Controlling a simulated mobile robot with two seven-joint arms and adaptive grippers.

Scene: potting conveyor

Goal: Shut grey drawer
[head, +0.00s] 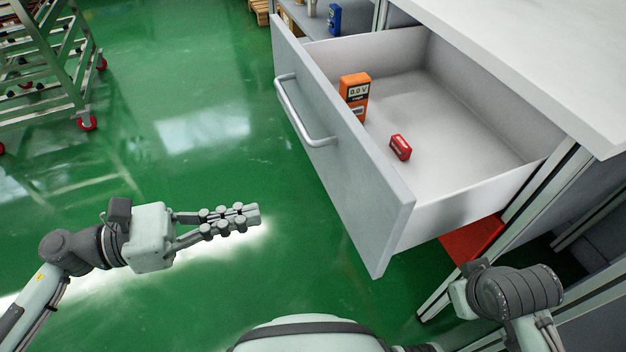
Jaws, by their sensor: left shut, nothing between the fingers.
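The grey drawer (345,130) is pulled well out of the bench, with its front panel facing left and a curved bar handle (301,114) on it. Inside lie an orange meter (354,93) with a small display and a small red box (400,148). My left gripper (250,216) is shut and empty, pointing right over the green floor. It is left of and apart from the drawer front. My right arm shows at the lower right below the drawer, and its fingers are hidden.
The white worktop (540,60) overhangs the drawer's back at right. A wheeled metal rack (45,75) stands at upper left. A red object (470,240) sits under the drawer. The green floor left of the drawer is free.

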